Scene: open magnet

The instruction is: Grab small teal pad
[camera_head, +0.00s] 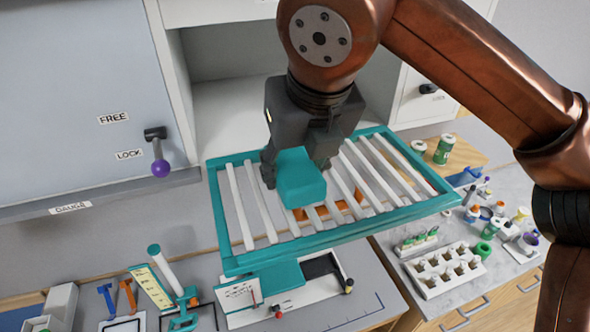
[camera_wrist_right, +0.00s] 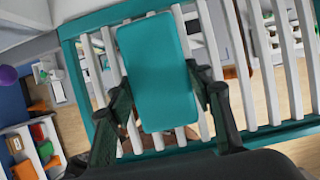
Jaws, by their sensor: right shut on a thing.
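The small teal pad (camera_head: 301,180) is a rounded block at the tip of my right gripper (camera_head: 297,175) in the head view. In the right wrist view the pad (camera_wrist_right: 156,72) lies between the two dark fingers of the right gripper (camera_wrist_right: 160,95), which is shut on it. The pad is in front of a teal-framed rack (camera_head: 350,236) with pale slats. I cannot tell whether the pad touches the slats. My left gripper is not in view.
Below the rack is a grey bench with a white device (camera_head: 290,300) and a yellow-labelled stand (camera_head: 152,287). A white socketed tray (camera_head: 445,272) and several small bottles stand at right. A purple-knobbed lever (camera_head: 160,168) is on the left panel.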

